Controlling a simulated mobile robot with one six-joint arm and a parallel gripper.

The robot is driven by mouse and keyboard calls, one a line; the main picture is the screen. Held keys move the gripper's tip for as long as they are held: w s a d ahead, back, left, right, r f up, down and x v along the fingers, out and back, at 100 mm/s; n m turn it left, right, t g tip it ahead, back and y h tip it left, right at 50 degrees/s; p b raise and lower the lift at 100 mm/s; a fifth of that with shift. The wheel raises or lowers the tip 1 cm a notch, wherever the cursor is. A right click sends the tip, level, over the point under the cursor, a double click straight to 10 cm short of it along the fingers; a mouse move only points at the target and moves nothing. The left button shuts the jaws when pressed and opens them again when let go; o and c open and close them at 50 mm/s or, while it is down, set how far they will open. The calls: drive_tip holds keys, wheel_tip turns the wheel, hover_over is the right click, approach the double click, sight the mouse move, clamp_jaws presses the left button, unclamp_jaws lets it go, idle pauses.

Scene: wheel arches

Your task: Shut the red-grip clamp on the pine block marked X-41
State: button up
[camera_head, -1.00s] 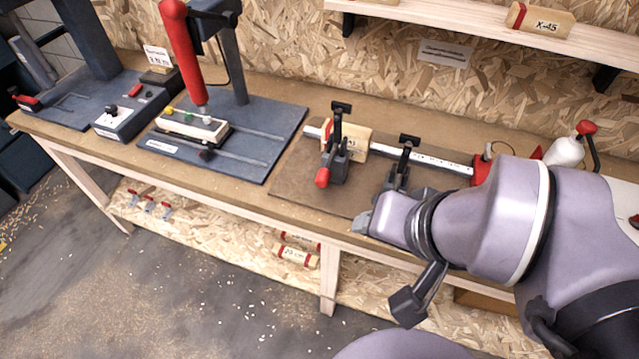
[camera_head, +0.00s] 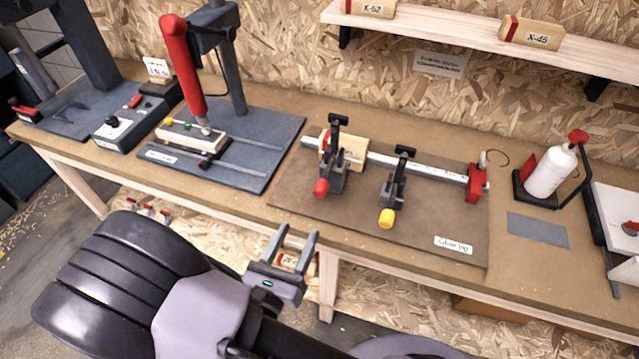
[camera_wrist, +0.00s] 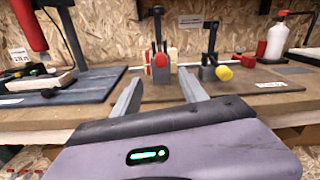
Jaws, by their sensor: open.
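The red-grip clamp (camera_head: 331,165) stands on a brown board (camera_head: 440,215) on the workbench, its red grip pointing toward the bench front. A pine block (camera_head: 354,152) sits at the clamp on a metal bar; its marking is too small or hidden to read. A yellow-grip clamp (camera_head: 394,193) stands to its right. In the wrist view the red-grip clamp (camera_wrist: 159,52) is ahead between the fingers, and the yellow-grip clamp is right of it. My gripper (camera_head: 291,238) is open and empty, in front of the bench edge, apart from the clamps.
A drill-press-like stand with a red handle (camera_head: 183,70) is left of the board. A white bottle (camera_head: 551,172) stands at right. A shelf (camera_head: 430,28) above holds blocks marked X-52 and X-45. The board's front is mostly clear.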

sight(318, 196)
drive_tip(key=b+x, duration=0.2)
drive_tip(key=x, duration=1.1)
drive_tip(key=shift+w+d, duration=0.15)
drive_tip(key=shift+w, duration=0.05)
clamp_jaws()
idle(0.6)
